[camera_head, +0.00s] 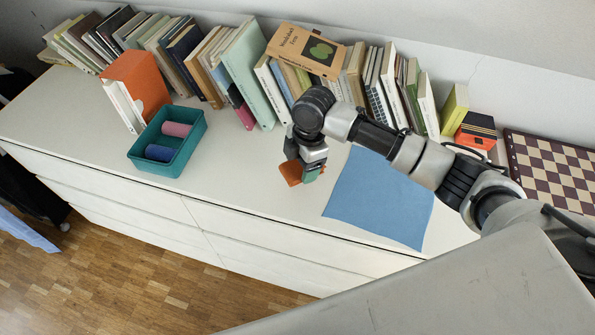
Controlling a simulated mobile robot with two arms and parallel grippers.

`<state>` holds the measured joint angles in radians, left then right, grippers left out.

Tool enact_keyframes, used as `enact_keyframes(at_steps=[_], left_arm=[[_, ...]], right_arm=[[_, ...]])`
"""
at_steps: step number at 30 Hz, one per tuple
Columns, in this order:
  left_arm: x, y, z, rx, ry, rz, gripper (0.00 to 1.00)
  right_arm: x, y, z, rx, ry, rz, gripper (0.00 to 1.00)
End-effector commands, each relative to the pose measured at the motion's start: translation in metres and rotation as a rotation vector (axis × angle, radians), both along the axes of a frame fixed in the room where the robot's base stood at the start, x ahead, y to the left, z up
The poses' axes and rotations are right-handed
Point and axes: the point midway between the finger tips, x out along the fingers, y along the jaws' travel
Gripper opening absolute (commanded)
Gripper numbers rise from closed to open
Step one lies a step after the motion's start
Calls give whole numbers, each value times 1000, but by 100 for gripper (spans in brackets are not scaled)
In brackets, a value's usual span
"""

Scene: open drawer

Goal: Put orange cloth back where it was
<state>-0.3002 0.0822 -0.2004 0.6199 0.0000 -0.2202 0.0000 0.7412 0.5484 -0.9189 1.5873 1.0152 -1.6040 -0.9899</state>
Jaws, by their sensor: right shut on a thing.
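The orange cloth (289,173) is a small bunched piece at the tip of my right gripper (301,172). The gripper points down over the white dresser top (235,165) and is shut on the cloth, near the dresser's front edge. A small green patch shows beside the orange at the fingertips; I cannot tell what it is. Whether the cloth touches the dresser top is unclear. A blue cloth (375,195) lies flat to the right, partly under my right arm. The drawer fronts (150,205) look shut. My left gripper is not in view.
A teal tray (188,163) holds a pink and a blue roll. A chessboard (550,165) lies at right. Dresser top between tray and gripper is clear.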

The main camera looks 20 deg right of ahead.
Motion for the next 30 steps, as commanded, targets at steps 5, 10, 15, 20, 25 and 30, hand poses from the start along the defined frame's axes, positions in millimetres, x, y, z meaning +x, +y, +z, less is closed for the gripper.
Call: enact_keyframes(at_steps=[5, 10, 15, 20, 25, 30], left_arm=[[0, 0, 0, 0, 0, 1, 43], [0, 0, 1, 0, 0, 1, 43], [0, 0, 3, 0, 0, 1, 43], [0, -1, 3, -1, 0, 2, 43], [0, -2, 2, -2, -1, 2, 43], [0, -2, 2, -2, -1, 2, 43]], right_arm=[[14, 9, -10, -1, -1, 0, 44], [15, 9, -21, 0, 1, -2, 44], [14, 9, -46, -1, 1, -2, 44], [15, 9, -51, -1, -1, 0, 44], [14, 9, -52, -1, -1, -1, 44], [14, 9, -54, -1, -1, 0, 79]])
